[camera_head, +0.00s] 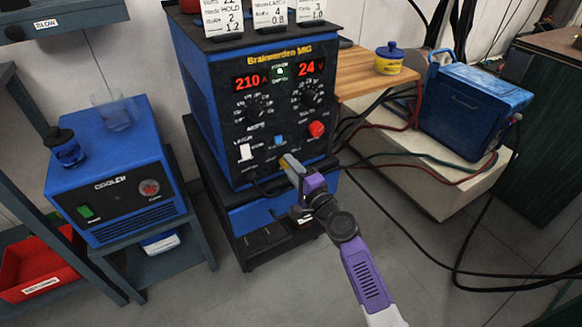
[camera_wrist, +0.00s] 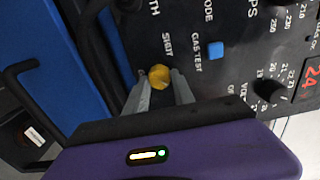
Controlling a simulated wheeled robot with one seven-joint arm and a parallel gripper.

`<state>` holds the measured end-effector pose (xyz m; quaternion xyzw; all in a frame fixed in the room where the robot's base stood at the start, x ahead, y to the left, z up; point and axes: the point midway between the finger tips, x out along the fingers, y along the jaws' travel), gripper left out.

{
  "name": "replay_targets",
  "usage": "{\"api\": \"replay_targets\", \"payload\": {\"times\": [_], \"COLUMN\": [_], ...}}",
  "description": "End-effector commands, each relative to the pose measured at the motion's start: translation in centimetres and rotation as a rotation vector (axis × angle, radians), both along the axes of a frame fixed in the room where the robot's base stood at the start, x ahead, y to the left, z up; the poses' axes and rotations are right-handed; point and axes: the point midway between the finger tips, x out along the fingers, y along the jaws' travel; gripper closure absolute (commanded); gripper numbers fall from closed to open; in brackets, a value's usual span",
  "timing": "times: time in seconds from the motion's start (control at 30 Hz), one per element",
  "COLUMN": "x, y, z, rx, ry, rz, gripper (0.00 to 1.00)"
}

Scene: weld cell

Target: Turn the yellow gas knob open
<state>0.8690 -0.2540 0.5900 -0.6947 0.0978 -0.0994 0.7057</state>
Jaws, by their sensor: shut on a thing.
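The yellow gas knob (camera_wrist: 159,76) is on the black front panel of the blue welding machine. In the wrist view my gripper (camera_wrist: 160,84) has its two grey fingers on either side of the knob, closed on it. In the head view my gripper (camera_head: 286,161) reaches the lower front of the welder (camera_head: 285,130), and a bit of yellow shows at its tip. The knob's marking is partly readable beside it, and its turn position is hard to tell.
A blue gas test button (camera_wrist: 215,50) sits close to the knob. A red knob (camera_head: 317,129) and several black dials are above it on the panel. A blue cooler (camera_head: 115,180) stands to the left. Cables (camera_head: 400,215) run over the floor at right.

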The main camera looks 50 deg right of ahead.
Motion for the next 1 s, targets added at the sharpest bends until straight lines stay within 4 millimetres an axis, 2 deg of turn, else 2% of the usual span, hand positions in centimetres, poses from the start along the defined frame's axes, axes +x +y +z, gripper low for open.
{"api": "replay_targets", "payload": {"times": [0.23,0.27,0.37,0.73,0.87,1.0], "x": [0.0,0.0,0.0,-0.4,-1.8,-4.0], "y": [0.0,0.0,0.0,0.1,0.5,1.1], "z": [-0.1,-0.1,-0.1,-0.1,-0.1,-0.2], "rx": [0.001,0.001,0.001,-0.001,0.000,0.000], "ry": [0.001,0.001,0.001,0.001,0.002,0.002], "rz": [-0.001,-0.001,-0.001,0.000,-0.001,-0.001], "gripper": [1.00,0.68,0.49,0.49,0.49,0.49]}}
